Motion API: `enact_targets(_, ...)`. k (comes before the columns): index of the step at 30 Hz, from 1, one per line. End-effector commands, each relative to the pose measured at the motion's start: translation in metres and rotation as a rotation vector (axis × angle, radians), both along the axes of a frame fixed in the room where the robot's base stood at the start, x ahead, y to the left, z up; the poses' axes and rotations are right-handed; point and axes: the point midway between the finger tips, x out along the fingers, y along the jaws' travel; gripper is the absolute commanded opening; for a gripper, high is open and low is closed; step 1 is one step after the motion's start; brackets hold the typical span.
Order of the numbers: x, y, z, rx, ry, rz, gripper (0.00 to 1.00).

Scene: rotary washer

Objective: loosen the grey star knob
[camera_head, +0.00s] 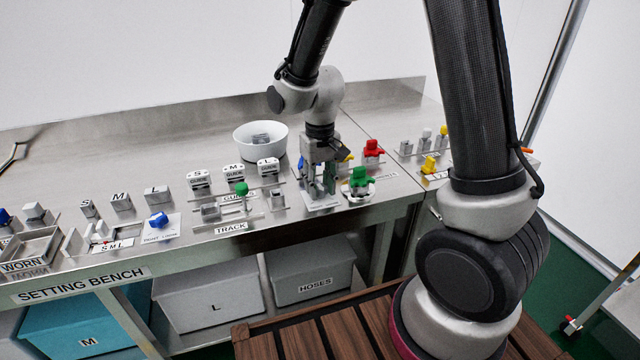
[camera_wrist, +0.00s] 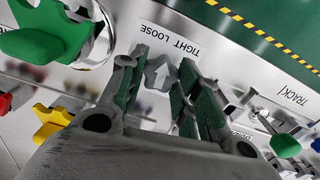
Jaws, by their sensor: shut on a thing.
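My gripper (camera_head: 318,190) points down at the bench top, over a small white plate (camera_head: 322,205) near the front edge. In the wrist view, the grey star knob (camera_wrist: 160,76) sits between the two green-padded fingers of my gripper (camera_wrist: 164,62), which are shut on it. A white arrow shows on top of the knob. A label (camera_wrist: 174,38) beside it reads TIGHT and LOOSE. In the head view the fingers hide the knob.
A green knob (camera_head: 360,181) stands close on the right, with a red one (camera_head: 372,149) behind it. Guide blocks (camera_head: 268,167) and a white bowl (camera_head: 261,139) stand on the left. The TRACK fixture (camera_head: 231,228) lies at the front left.

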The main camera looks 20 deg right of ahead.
Motion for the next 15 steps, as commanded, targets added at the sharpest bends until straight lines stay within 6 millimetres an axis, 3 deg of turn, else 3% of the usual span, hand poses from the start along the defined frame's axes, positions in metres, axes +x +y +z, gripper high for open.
enact_targets(15, 0.0001, 0.0005, 0.0004, 0.0, -0.001, 0.482, 0.09)
